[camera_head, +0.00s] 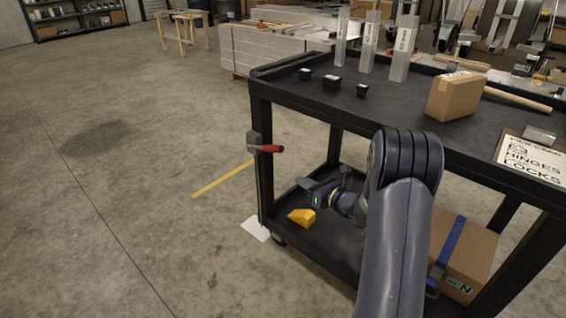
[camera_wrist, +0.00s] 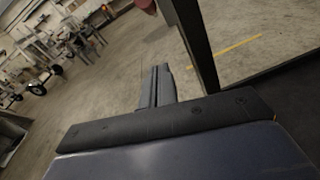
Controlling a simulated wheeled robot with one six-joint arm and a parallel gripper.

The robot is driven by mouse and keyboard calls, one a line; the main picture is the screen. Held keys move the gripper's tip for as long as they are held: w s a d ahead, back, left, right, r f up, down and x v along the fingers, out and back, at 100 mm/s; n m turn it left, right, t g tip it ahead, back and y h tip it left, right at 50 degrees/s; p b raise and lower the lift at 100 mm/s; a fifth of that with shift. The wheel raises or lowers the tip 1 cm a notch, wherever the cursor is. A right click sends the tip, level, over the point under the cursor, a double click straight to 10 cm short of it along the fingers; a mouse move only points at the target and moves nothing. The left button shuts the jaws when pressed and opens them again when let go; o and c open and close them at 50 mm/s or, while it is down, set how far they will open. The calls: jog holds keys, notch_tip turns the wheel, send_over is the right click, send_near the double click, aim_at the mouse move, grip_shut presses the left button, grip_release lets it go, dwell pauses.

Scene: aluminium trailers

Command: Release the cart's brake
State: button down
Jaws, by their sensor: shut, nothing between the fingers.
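The black cart (camera_head: 262,95) stands at the right in the head view. On its near-left corner post is a grey bracket with a red brake lever (camera_head: 268,148) pointing right, roughly level. My gripper (camera_head: 303,182) is below and right of the lever, apart from it, above the lower shelf. In the wrist view my gripper (camera_wrist: 157,82) has its fingers together and empty, beside the dark cart post (camera_wrist: 194,40). A red piece, likely the lever (camera_wrist: 146,5), is cut off at the top edge there.
A yellow wedge-shaped piece (camera_head: 302,216) shows by the lower shelf's left edge. A strapped carton (camera_head: 470,255) sits on the lower shelf. Small black parts, upright metal profiles (camera_head: 403,48) and a cardboard box (camera_head: 455,95) stand on top. The floor left is clear.

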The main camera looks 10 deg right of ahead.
aim_at(281, 149)
jog(key=w+a+r+b, duration=0.1)
jog(key=w+a+r, duration=0.1)
jog(key=w+a, duration=0.3)
jog(key=shift+w+a+r+b, duration=0.25)
jog(key=shift+w+r+b, duration=0.15)
jog(key=shift+w, duration=1.85)
jog(key=r, duration=0.3)
jog(key=w+r+b, duration=0.1)
jog(key=shift+a+r, duration=0.15)
jog(key=shift+a, duration=0.2)
